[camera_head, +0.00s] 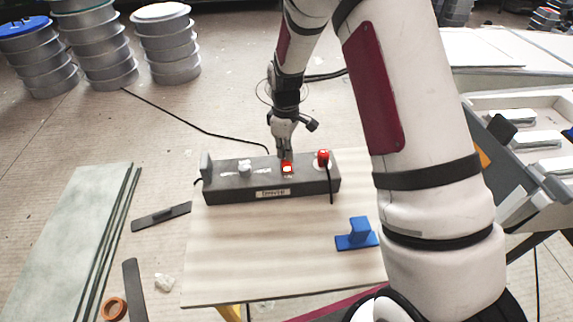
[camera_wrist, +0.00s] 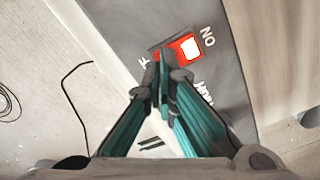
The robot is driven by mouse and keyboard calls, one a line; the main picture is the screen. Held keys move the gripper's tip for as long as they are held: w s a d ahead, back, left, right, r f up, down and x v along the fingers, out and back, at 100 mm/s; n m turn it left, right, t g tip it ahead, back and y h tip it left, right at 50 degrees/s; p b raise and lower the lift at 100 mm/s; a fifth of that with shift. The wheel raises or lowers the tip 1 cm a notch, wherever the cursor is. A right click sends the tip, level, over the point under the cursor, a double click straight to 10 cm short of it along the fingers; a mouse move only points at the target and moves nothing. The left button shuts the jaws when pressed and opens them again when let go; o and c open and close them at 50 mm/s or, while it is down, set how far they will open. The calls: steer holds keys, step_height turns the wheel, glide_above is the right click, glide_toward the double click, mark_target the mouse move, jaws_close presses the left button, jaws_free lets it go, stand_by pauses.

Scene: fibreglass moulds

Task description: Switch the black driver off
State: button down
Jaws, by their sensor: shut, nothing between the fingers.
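The black driver (camera_head: 225,189) is a long dark box on the wooden table, with a label on its front side. Its red rocker switch (camera_head: 287,169) is on the top face, with a bright white patch. My gripper (camera_head: 285,156) is shut and empty, pointing down at the switch. In the wrist view its fingertips (camera_wrist: 161,62) overlap the switch's end away from "NO"; I cannot tell whether they touch.
A white knob (camera_head: 245,168) and a red plug (camera_head: 323,157) with a black cable sit on the driver's top, either side of the switch. The table (camera_head: 255,255) is clear in front of the driver.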

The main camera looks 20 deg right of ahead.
steer(key=shift+f, duration=0.5)
steer(key=shift+r+p, duration=1.3)
steer(key=shift+r, duration=2.25)
step_height(320, 180, up, 10)
steer(key=m, duration=0.2)
glide_above(291, 170)
steer(key=s+r+m+t+p, duration=0.1)
steer(key=s+r+m+t, duration=0.1)
steer(key=s+r, duration=0.8)
steer(key=s+r+m+t+p, duration=0.1)
steer(key=s+r+m, duration=0.2)
steer(key=s, duration=0.7)
steer(key=s+r+m+t+p, duration=0.1)
steer(key=s+r, duration=0.3)
steer(key=s, duration=0.7)
steer(key=shift+r+m, duration=0.15)
steer(key=shift+m, duration=0.75)
